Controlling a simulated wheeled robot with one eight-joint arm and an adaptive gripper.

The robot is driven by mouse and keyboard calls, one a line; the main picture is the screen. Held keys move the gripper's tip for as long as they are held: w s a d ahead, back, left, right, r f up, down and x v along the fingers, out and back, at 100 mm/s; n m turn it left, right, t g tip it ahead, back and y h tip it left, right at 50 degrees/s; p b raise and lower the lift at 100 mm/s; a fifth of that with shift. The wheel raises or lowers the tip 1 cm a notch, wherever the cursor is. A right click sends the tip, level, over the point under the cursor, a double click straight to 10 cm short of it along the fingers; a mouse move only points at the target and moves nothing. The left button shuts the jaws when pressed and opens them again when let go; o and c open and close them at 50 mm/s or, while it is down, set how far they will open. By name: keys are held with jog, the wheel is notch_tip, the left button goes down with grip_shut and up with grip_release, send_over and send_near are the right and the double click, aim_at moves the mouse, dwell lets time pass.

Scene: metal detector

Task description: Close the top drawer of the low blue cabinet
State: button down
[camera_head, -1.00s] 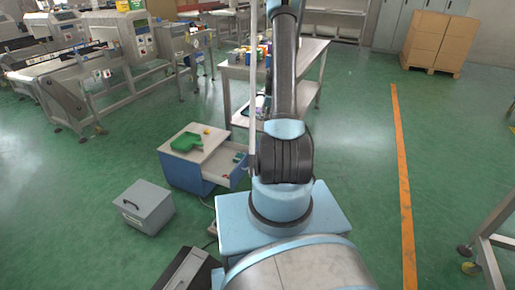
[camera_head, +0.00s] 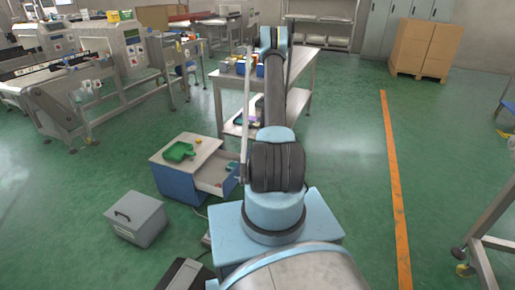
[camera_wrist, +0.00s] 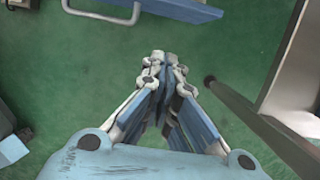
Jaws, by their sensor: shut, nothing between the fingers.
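The low blue cabinet (camera_head: 174,184) with a pale top stands on the green floor left of my arm in the head view. Its top drawer (camera_head: 212,182) is pulled out toward the right, with small items inside. In the wrist view, a blue panel with a pale handle (camera_wrist: 180,9) lies at the top edge; it looks like the drawer front. My gripper (camera_wrist: 164,62) is shut and empty, pointing toward that panel with green floor between them. The gripper does not show clearly in the head view.
A green tray-like item (camera_head: 179,151) and a small yellow item lie on the cabinet top. A grey box (camera_head: 136,219) stands in front. A metal table (camera_head: 302,72) stands behind my arm. A dark pole (camera_wrist: 262,125) is right of my gripper.

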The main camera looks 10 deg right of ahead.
jog(key=w+a+f, duration=0.3)
jog(key=a+f, duration=0.1)
jog(key=f, duration=0.2)
jog(key=shift+w+a+f, duration=0.15)
jog(key=shift+a+f, duration=0.15)
dwell(0.4)
